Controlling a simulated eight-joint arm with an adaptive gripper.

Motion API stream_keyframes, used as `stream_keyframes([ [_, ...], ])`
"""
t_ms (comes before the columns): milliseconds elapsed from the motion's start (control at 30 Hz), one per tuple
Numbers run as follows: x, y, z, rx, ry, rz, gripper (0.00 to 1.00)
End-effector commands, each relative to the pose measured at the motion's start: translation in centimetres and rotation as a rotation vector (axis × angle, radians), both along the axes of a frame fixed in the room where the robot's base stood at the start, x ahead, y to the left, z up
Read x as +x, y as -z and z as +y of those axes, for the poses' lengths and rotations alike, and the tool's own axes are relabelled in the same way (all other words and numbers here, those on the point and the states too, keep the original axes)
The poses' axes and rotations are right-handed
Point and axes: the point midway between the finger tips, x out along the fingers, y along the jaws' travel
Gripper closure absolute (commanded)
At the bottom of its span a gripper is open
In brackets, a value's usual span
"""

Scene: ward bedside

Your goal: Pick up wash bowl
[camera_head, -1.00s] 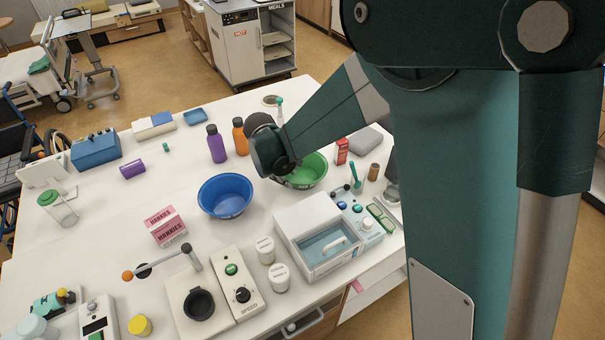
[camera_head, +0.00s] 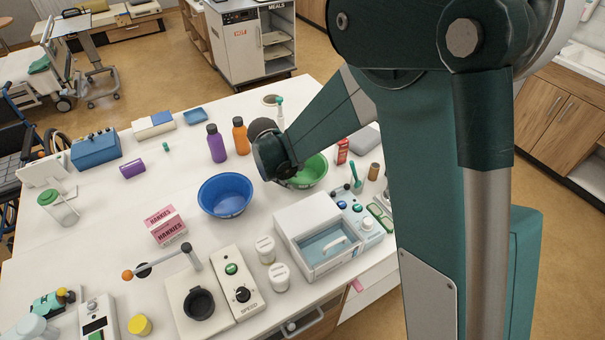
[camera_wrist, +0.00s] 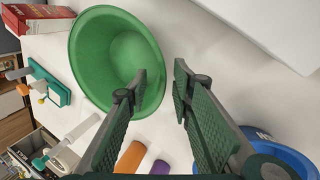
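A green bowl (camera_head: 314,171) and a blue bowl (camera_head: 225,194) stand upright on the white table. My gripper is at the green bowl's left side in the head view, its fingers hidden by my wrist. In the wrist view my gripper (camera_wrist: 160,72) is open and empty. There its left finger overlaps the green bowl (camera_wrist: 90,60) at its right rim, and the right finger is outside the bowl over bare table. I cannot tell whether a finger touches the bowl. The blue bowl (camera_wrist: 283,158) is partly visible at the lower right.
A purple bottle (camera_head: 215,144) and an orange bottle (camera_head: 240,136) stand behind the bowls. A white box with a blue-lined opening (camera_head: 306,225) stands in front of the green bowl. A red box (camera_head: 342,151) is to its right.

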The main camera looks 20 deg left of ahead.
Motion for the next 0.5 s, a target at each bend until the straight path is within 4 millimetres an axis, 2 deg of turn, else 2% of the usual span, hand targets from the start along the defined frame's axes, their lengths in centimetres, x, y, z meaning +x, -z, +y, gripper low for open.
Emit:
stream_keyframes([
  [267, 0.3, 0.7, -0.1, 0.000, 0.000, 0.000, 0.76],
  [500, 1.2, 2.7, -0.3, 0.000, 0.000, 0.000, 0.76],
])
